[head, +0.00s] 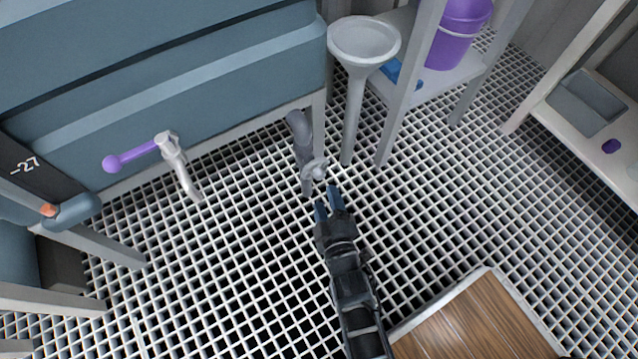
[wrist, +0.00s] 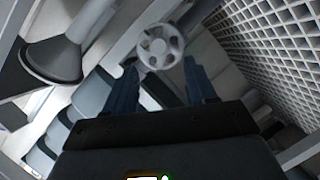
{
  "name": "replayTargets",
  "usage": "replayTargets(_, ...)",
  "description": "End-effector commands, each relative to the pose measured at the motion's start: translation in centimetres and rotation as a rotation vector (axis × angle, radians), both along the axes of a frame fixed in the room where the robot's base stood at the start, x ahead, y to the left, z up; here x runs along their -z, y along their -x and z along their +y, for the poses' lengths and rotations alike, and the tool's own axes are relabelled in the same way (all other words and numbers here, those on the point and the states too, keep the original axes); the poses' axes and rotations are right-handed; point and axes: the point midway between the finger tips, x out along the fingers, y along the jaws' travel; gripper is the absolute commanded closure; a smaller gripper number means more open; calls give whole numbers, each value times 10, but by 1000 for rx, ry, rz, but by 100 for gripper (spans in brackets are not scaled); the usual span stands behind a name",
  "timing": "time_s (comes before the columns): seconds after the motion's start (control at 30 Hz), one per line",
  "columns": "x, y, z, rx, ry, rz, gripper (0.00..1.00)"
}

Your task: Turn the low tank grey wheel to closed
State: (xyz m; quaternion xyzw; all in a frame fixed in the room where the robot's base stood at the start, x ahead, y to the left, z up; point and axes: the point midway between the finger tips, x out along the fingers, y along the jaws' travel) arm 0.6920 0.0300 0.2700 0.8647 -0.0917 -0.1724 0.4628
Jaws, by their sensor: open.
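The grey wheel (head: 314,170) is a small light-grey handwheel on a darker grey pipe (head: 300,130) below the right end of the large blue-grey tank (head: 170,80). In the wrist view the wheel (wrist: 160,46) shows face-on, with a spoked disc and holes. My gripper (head: 328,198) is open and empty, just short of the wheel. In the wrist view my gripper's fingers (wrist: 160,72) stand either side of the wheel's line, with the wheel ahead between the tips. I see no clear contact. I cannot tell the valve's position from the wheel.
A white funnel (head: 365,42) on a stem stands right of the pipe, close to the wheel. A tap with a purple lever (head: 135,157) is on the tank front. A shelf holds a purple bucket (head: 455,40). A wooden-topped block (head: 475,325) is lower right. Open grating surrounds my gripper.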

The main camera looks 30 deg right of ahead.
Motion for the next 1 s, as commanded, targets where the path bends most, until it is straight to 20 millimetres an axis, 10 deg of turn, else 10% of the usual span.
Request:
replayTargets(0.43, 14, -57, -20, 2, -1, -1, 44)
replayTargets(0.83, 14, -65, -22, -1, -2, 0, 44)
replayTargets(1.0, 14, -64, -22, 0, -2, 0, 59)
